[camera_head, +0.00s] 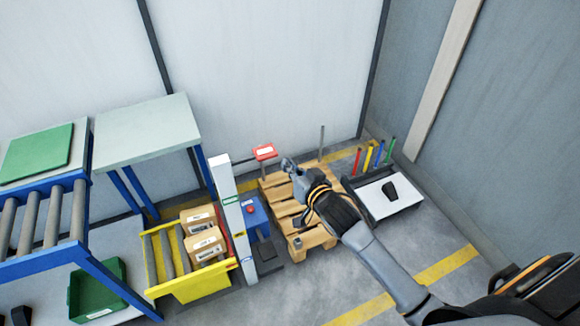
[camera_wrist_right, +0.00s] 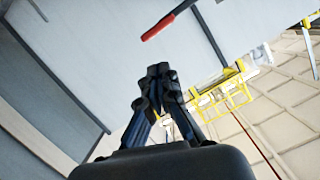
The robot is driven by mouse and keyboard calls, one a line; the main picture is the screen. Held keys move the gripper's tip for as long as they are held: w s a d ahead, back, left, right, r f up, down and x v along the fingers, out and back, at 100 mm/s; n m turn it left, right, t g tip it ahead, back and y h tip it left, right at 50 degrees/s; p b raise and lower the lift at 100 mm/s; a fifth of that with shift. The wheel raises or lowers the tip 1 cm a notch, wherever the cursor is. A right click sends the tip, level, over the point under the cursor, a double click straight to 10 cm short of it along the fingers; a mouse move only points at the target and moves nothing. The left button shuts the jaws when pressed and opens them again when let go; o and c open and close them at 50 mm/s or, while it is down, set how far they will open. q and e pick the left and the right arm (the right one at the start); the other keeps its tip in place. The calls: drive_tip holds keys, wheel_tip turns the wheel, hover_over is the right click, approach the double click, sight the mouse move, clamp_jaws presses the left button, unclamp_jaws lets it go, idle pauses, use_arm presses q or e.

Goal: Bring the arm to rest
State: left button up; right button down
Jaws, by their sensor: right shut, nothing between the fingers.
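My right arm (camera_head: 375,250) reaches in from the lower right of the head view. Its gripper (camera_head: 288,164) is over the wooden pallet (camera_head: 282,205), near the pallet's far side. In the right wrist view the right gripper (camera_wrist_right: 158,75) has its two dark fingers together with nothing between them. My left gripper cannot be made out in the head view.
A yellow roller stand (camera_head: 190,285) holds cardboard boxes (camera_head: 205,244). A tray (camera_head: 385,208) with coloured sticks lies right of the pallet.

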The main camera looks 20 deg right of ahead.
idle(0.5)
drive_tip(key=s+d+f+n+g+h, duration=0.15)
drive_tip(key=s+f, duration=0.45)
drive_tip(key=f, duration=0.6)
drive_tip(key=s+f+g, duration=0.3)
drive_tip(key=s+f, duration=0.2)
drive_tip(key=f, duration=0.6)
drive_tip(key=s+d+f+n+g, duration=0.1)
drive_tip(key=s+f+g, duration=0.35)
drive_tip(key=f, duration=0.75)
drive_tip(key=s+f+n+g, duration=0.1)
drive_tip(key=s+f, duration=0.4)
drive_tip(key=s, duration=0.6)
drive_tip(key=s+f+g, duration=0.2)
drive_tip(key=s+f, duration=0.3)
drive_tip(key=s, duration=0.6)
drive_tip(key=s+f+n+g, duration=0.1)
drive_tip(key=s+f, duration=0.4)
drive_tip(key=s, duration=0.7)
drive_tip(key=shift+a+f+n+g, duration=0.25)
drive_tip(key=shift+a+n+g, duration=0.15)
drive_tip(key=shift+g, duration=0.2)
